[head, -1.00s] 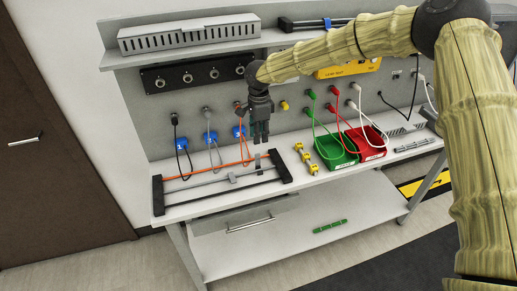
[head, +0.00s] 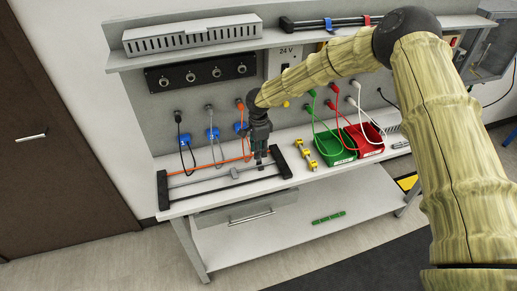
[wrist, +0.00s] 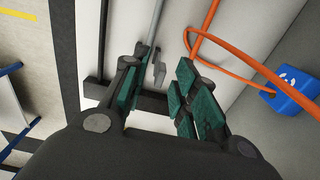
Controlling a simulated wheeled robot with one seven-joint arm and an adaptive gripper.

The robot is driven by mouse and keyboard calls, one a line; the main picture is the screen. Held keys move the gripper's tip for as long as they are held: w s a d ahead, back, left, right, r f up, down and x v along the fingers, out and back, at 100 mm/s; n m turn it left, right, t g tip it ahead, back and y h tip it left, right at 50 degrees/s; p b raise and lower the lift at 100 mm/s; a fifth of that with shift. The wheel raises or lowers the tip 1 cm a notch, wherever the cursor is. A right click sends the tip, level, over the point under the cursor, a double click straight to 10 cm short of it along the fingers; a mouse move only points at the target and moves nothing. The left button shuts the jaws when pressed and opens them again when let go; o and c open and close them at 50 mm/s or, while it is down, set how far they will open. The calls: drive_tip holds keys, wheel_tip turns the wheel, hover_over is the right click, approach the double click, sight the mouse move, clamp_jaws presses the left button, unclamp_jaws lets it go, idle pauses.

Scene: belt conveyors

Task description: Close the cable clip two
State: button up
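The cable rack on the bench has black end bars (head: 163,190) and orange, grey and black cables stretched between them. A grey clip (head: 235,173) sits near the middle of the rack; no number on it is readable. My gripper (head: 260,156) points down at the rack's right part, over the cables. In the wrist view my gripper (wrist: 158,85) is open, with teal pads apart.
Blue connectors (head: 185,140) hang behind the rack; one shows in the wrist view (wrist: 295,88). The orange cable (wrist: 235,65) loops close to the right finger. Yellow parts (head: 306,153), a green bin (head: 335,158) and a red bin (head: 366,150) stand to the right.

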clamp_jaws()
